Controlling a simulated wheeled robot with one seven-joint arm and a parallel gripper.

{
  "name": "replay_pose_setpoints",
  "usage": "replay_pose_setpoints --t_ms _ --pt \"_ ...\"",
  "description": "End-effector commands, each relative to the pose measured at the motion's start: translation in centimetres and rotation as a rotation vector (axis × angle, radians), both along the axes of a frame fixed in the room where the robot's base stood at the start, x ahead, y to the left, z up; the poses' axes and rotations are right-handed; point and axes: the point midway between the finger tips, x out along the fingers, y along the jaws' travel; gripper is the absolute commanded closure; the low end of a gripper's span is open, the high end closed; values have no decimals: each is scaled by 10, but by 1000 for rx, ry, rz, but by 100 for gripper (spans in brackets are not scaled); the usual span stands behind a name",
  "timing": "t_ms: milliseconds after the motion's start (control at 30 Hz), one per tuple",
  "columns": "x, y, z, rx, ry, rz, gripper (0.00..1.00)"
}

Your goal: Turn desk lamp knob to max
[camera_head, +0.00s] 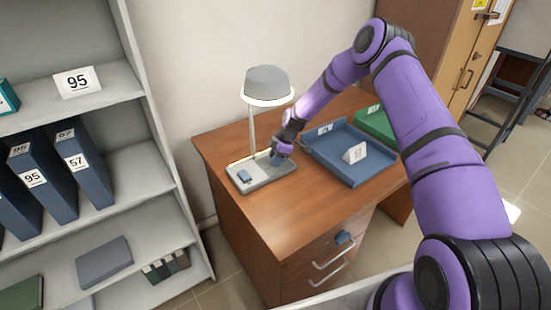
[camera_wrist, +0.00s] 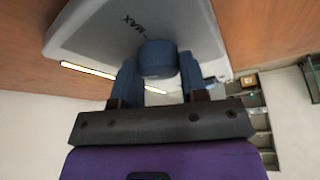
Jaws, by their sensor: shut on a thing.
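The desk lamp has a grey shade (camera_head: 267,82) with a lit rim, a thin pole and a light grey base (camera_head: 262,181) on the wooden desk. My gripper (camera_head: 277,160) is at the right part of the base. In the wrist view a round blue knob (camera_wrist: 158,57) stands on the base (camera_wrist: 90,28), beside a "MAX" marking (camera_wrist: 134,21). My gripper (camera_wrist: 158,75) has one finger on each side of the knob and is shut on it. The knob's pointer cannot be made out. A small blue piece (camera_head: 245,176) sits on the left of the base.
A blue tray (camera_head: 352,177) with a white card (camera_head: 355,152) lies to the right of the lamp, with a green tray (camera_head: 377,124) behind it. A shelf unit with binders (camera_head: 78,168) stands at left. The desk front (camera_head: 262,210) is clear.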

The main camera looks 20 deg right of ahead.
Motion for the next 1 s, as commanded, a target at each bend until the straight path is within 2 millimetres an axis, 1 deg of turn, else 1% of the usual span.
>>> replay_pose_setpoints --t_ms 400,600,800,1000 --pt "-1 1 1 0 -2 -391 84" --pt "-1 1 1 0 -2 -553 84" --pt "-1 1 1 -1 -2 -674 84" --pt "-1 1 1 0 -1 -749 84"
